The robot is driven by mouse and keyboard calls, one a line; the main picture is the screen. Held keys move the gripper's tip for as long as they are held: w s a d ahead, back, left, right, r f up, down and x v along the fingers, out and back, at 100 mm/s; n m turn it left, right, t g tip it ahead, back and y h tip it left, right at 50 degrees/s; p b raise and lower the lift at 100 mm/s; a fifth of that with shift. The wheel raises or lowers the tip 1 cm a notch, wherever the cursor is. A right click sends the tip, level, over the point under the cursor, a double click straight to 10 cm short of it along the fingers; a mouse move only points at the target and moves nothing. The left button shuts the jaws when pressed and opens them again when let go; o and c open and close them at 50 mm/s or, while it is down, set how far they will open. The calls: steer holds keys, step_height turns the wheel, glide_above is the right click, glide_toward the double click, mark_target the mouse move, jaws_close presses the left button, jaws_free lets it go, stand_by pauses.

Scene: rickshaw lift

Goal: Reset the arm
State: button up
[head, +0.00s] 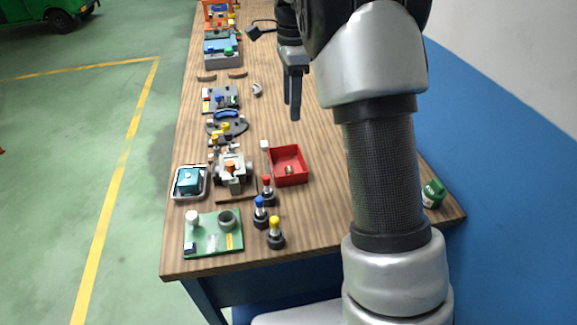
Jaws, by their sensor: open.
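My arm rises at the right of the head view and reaches over the wooden workbench (320,215). My gripper (292,108) hangs over the far middle of the bench, fingers pointing down. Its fingers overlap in this view, and I see nothing between them. The gripper is open and appears to be above the bench top, apart from the objects on it. Part of the wrist is hidden behind the arm's upper links.
A red bin (304,166), a green board (213,250) and screwdriver-like tools with blue (260,212), yellow (275,236) and red (267,190) tops stand along the left side. A green container (433,195) is at right. The bench's middle is mostly clear.

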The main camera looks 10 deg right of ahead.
steer(key=shift+r, duration=0.15)
steer(key=s+r+n+t+p, duration=0.3)
steer(key=s+r+n+p, duration=0.45)
steer(key=s+r, duration=0.8)
steer(key=s+n+t+p, duration=0.2)
steer(key=s+n, duration=0.8)
steer(key=s, duration=0.5)
steer(key=shift+s+a+f+t+p, duration=0.15)
steer(key=shift+s+a+t+p, duration=0.15)
steer(key=shift+a, duration=0.1)
steer(key=shift+n, duration=0.25)
